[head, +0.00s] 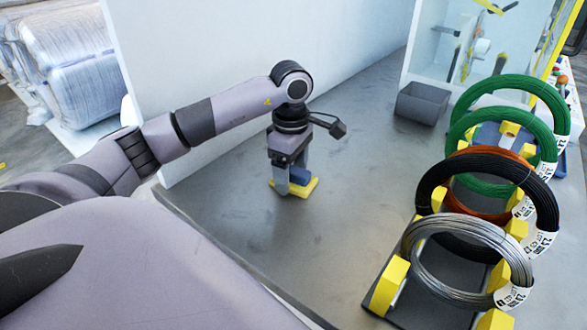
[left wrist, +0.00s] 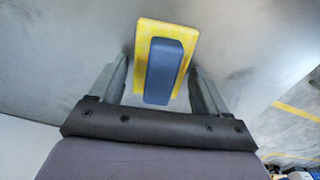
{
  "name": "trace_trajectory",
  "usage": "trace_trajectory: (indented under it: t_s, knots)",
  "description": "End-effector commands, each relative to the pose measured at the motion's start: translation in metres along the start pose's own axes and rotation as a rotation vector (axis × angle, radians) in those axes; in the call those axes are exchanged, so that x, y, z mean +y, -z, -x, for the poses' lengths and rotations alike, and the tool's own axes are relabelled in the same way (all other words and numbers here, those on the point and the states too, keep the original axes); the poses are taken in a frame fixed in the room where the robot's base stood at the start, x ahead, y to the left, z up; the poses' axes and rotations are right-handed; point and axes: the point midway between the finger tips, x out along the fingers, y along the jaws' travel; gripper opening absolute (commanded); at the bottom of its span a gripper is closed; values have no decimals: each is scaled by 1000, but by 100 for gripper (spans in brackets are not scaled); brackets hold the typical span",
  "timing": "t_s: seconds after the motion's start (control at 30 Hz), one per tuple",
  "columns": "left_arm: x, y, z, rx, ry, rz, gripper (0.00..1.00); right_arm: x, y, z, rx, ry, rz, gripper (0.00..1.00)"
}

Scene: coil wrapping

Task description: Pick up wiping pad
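The wiping pad (head: 305,188) lies flat on the grey table, with a yellow base and a blue block handle on top. In the left wrist view the pad (left wrist: 163,60) reaches in between the two fingers, its blue handle lengthwise between them. My left gripper (head: 288,186) points down at the pad with its fingers spread. In the left wrist view the left gripper (left wrist: 160,88) is open, with a gap between each finger and the blue handle. My right gripper is not in view.
Coils of green, orange, black and silver wire (head: 468,250) stand on a rack with yellow supports at the right. A dark grey bin (head: 421,103) sits at the back. A white wall (head: 230,50) rises behind the table (head: 340,225), whose middle is clear.

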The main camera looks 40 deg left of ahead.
Motion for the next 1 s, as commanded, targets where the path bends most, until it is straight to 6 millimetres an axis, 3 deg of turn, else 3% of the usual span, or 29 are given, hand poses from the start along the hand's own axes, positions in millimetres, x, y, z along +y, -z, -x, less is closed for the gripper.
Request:
trace_trajectory:
  t_s: [0.03, 0.1, 0.13, 0.57, 0.77, 1.0]
  knots:
    - [0, 0, 0, 0, 0, 0, 58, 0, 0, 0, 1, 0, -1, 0]
    - [0, 0, 0, 0, 0, 0, 35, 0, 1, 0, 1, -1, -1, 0]
    - [0, 0, 0, 0, 0, 0, 32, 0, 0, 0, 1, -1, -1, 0]
    - [0, 0, 9, 0, -1, 0, 32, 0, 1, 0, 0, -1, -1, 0]
    - [1, -1, 40, -2, -6, 1, 32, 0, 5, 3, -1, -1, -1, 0]
    - [1, 0, 109, 0, -7, 0, 32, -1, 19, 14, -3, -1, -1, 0]
